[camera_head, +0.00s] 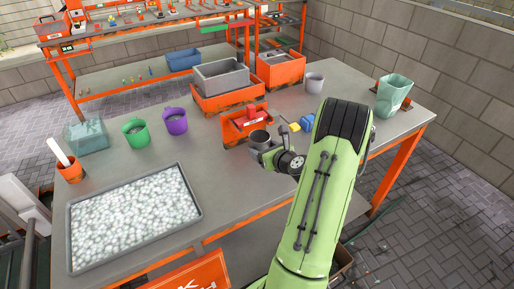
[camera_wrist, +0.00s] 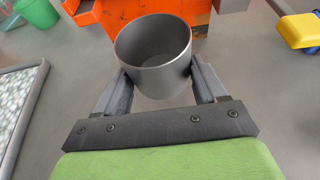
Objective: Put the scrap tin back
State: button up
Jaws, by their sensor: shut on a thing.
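The scrap tin, a plain grey metal cylinder open at the top, is between the fingers of my gripper (camera_wrist: 160,82) in the wrist view. My gripper is shut on the tin (camera_wrist: 153,62), one finger on each side, and the tin looks empty and upright. In the head view the tin (camera_head: 259,139) is just in front of the orange machine (camera_head: 243,122) on the grey table. I cannot tell whether its base touches the table. My green arm hides part of the table to the right of it.
A tray of pale pellets (camera_head: 200,207) lies at the front left. A green mug (camera_head: 136,132) and a purple mug (camera_head: 174,120) stand behind it. A grey cup (camera_head: 314,83) and a pale green pitcher (camera_head: 393,95) stand at the right. A blue and yellow block (camera_head: 306,122) lies beside the machine.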

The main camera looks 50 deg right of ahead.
aim_at(257, 149)
jog(key=w, duration=0.1)
jog(key=w+d, duration=0.1)
jog(key=w, duration=0.1)
jog(key=shift+w, duration=0.25)
jog(key=shift+c, duration=1.2)
jog(key=shift+w+d+f, duration=0.1)
jog(key=shift+w, duration=0.25)
notch_tip(257, 149, down, 4)
jog(key=shift+r+b, duration=0.2)
jog(key=shift+b, duration=0.6)
jog(key=shift+r, duration=0.1)
